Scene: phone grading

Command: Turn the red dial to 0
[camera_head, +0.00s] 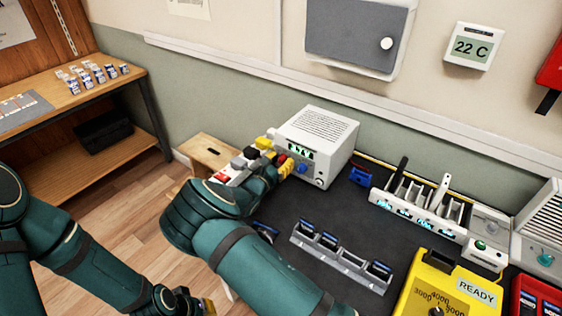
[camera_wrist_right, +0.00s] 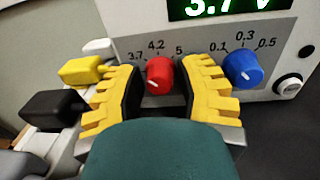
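The red dial (camera_wrist_right: 159,75) sits on the front of a white power supply box (camera_head: 336,140), with marks 3.7, 4.2 and 5 around it. Its white pointer mark faces left and slightly down. The green display (camera_wrist_right: 228,6) above reads 3.7 V. My right gripper (camera_wrist_right: 161,82) has its yellow fingers on either side of the red dial, with narrow gaps visible, so it looks open around it. In the head view the right gripper (camera_head: 275,168) partly hides the red dial. My left gripper (camera_head: 205,306) is at the bottom edge, mostly cut off; its opening is unclear.
A blue dial (camera_wrist_right: 242,68) is close beside the right finger, with a round button (camera_wrist_right: 291,86) further right. Yellow (camera_wrist_right: 84,70) and black (camera_wrist_right: 54,109) knob-like pieces stand left of the fingers. A grey phone rack (camera_head: 340,262) and yellow tester (camera_head: 420,285) are on the dark table.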

